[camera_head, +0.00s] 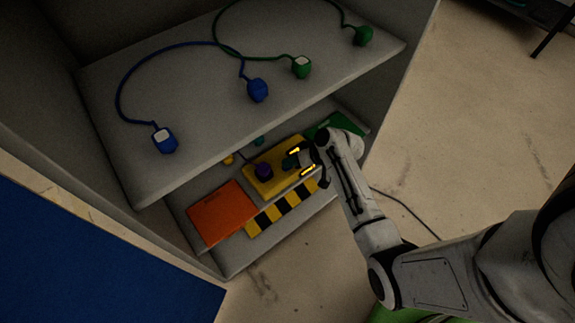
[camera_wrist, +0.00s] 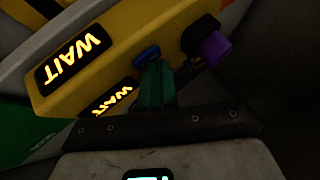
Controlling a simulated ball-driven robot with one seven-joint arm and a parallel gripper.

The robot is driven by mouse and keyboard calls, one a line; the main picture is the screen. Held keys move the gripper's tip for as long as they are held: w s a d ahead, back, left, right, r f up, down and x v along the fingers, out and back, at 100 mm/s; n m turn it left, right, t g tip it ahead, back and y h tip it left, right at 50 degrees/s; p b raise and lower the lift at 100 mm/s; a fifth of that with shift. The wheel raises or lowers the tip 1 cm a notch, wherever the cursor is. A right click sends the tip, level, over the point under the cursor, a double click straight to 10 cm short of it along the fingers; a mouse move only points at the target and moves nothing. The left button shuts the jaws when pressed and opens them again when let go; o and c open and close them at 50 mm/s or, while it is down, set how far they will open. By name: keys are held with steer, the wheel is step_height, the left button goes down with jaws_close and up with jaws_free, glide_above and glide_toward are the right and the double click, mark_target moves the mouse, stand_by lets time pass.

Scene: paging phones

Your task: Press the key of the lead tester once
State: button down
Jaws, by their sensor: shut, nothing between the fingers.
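The lead tester is a yellow box on the lower shelf in the head view (camera_head: 258,187). The wrist view shows it close (camera_wrist: 115,45), tilted in the picture, with two lit displays reading "WAIT". A small blue key (camera_wrist: 147,54) is on its face. A purple plug (camera_wrist: 210,48) sits at a black socket at its right end; it also shows in the head view (camera_head: 263,171). My gripper (camera_wrist: 155,68) has its teal fingers shut and empty, tips right at the key's lower edge. I cannot tell whether they touch. In the head view my gripper (camera_head: 291,161) is over the tester.
An orange box (camera_head: 220,212) lies left of the tester and a green one (camera_head: 336,124) right of it. Black-yellow stripes (camera_head: 283,207) run in front. The upper shelf (camera_head: 200,100) overhangs behind, bearing a blue lead (camera_head: 257,90) and a green lead (camera_head: 301,68).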

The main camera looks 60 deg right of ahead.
steer(key=shift+r, duration=0.1)
steer(key=shift+r+p, duration=0.8)
steer(key=shift+p, duration=0.05)
step_height(320, 180, up, 5)
steer(key=p, duration=0.4)
stand_by(0.7)
steer(key=s+a+r+n+g+h, duration=0.1)
steer(key=s+a+r+n+g, duration=0.1)
steer(key=s+a+r, duration=0.3)
steer(key=s+a+r+n+g+h, duration=0.2)
steer(key=s+a+r+g, duration=0.3)
steer(key=s, duration=0.9)
steer(key=a, duration=0.3)
steer(key=shift+s+a+r+n+g, duration=0.15)
steer(key=shift+a+n+g, duration=0.15)
steer(key=shift+a, duration=0.05)
